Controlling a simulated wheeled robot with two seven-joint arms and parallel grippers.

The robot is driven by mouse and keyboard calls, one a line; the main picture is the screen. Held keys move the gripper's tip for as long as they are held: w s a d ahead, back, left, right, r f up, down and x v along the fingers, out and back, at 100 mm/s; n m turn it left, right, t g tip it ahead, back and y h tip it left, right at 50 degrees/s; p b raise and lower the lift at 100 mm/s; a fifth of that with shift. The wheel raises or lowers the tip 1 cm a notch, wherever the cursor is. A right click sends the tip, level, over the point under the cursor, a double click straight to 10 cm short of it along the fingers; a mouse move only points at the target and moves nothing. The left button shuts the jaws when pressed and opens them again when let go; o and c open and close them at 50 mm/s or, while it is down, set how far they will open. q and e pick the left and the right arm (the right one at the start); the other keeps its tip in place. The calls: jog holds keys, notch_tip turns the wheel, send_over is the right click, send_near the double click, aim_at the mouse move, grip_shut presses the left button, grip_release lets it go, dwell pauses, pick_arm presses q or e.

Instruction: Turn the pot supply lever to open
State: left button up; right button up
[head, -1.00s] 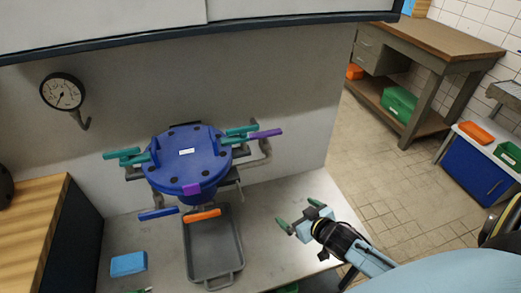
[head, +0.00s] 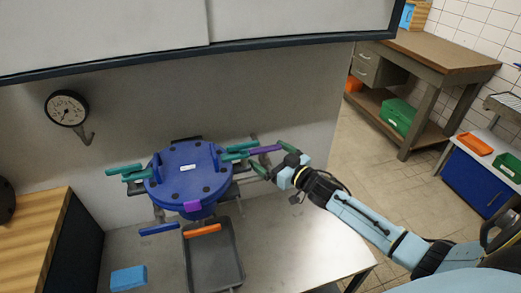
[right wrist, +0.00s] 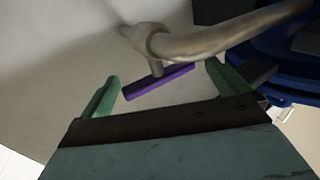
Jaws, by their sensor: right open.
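The blue round pot (head: 190,178) stands against the grey wall, with coloured levers around it. A purple lever (head: 265,149) sticks out at its right side on a pipe; no label tells whether it is the pot supply lever. My right gripper (head: 271,160) is open at the purple lever's outer end. In the right wrist view the purple lever (right wrist: 158,81) lies between the two green fingers, with a gap to at least the right one. Whether the left finger touches it is unclear. My left gripper is not in view.
Teal levers (head: 124,170) flank the pot. A blue lever (head: 159,229) and an orange lever (head: 203,230) sit below it. A grey tray (head: 213,262) and a blue block (head: 128,278) lie on the bench. A gauge (head: 66,108) hangs on the wall. The bench's right part is clear.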

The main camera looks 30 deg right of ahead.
aim_at(266, 154)
jog(key=shift+x, duration=2.1)
jog(key=c, duration=0.7)
